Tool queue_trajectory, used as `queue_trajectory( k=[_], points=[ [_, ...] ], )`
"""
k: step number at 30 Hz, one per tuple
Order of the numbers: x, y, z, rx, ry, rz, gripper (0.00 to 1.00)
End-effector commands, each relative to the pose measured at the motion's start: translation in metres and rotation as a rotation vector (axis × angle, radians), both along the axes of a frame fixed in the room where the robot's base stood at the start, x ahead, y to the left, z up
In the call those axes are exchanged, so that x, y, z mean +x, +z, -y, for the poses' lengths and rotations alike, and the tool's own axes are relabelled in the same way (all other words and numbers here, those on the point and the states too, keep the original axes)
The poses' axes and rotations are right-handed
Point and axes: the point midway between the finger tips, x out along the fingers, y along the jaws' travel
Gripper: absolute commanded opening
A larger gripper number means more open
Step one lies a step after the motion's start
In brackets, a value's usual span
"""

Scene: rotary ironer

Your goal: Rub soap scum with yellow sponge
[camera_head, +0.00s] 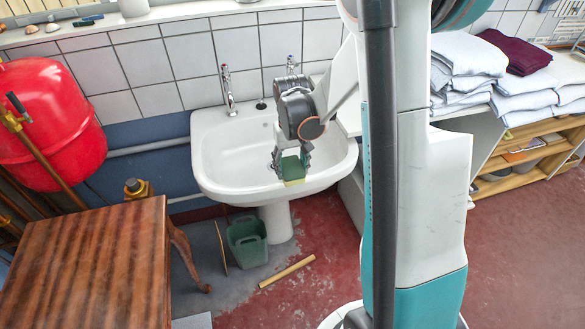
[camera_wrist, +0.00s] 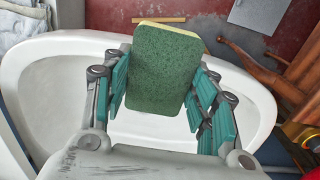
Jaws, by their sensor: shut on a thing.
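My gripper (camera_head: 291,163) is shut on the yellow sponge (camera_head: 293,181). The sponge also shows in the wrist view (camera_wrist: 165,70), with its dark green scouring face toward the camera and a thin yellow edge at the top. Teal finger pads flank it left and right. The gripper and sponge are over the front right part of the white washbasin (camera_head: 225,150), which fills much of the wrist view (camera_wrist: 40,90). I cannot tell whether the sponge touches the basin. No soap scum can be made out on the white surface in either view.
Two taps (camera_head: 227,90) stand at the basin's back. A green bin (camera_head: 247,243) and a wooden stick (camera_head: 287,271) are on the floor below. A wooden table (camera_head: 90,265) and red tank (camera_head: 50,120) are left; folded linens (camera_head: 465,55) are right.

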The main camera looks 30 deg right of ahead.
Motion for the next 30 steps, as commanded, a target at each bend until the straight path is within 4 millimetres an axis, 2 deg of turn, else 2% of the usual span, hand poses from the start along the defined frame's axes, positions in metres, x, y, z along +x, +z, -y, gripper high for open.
queue_trajectory(
  k=[3,10,27,30],
  points=[
    [0.002,0.014,-0.001,0.0,0.001,0.0,0.34],
    [0.005,0.031,-0.002,0.0,0.002,0.0,0.34],
    [0.006,0.032,-0.002,0.0,0.003,0.0,0.34],
    [0.008,0.032,-0.007,0.0,0.031,0.0,0.34]
  ],
)
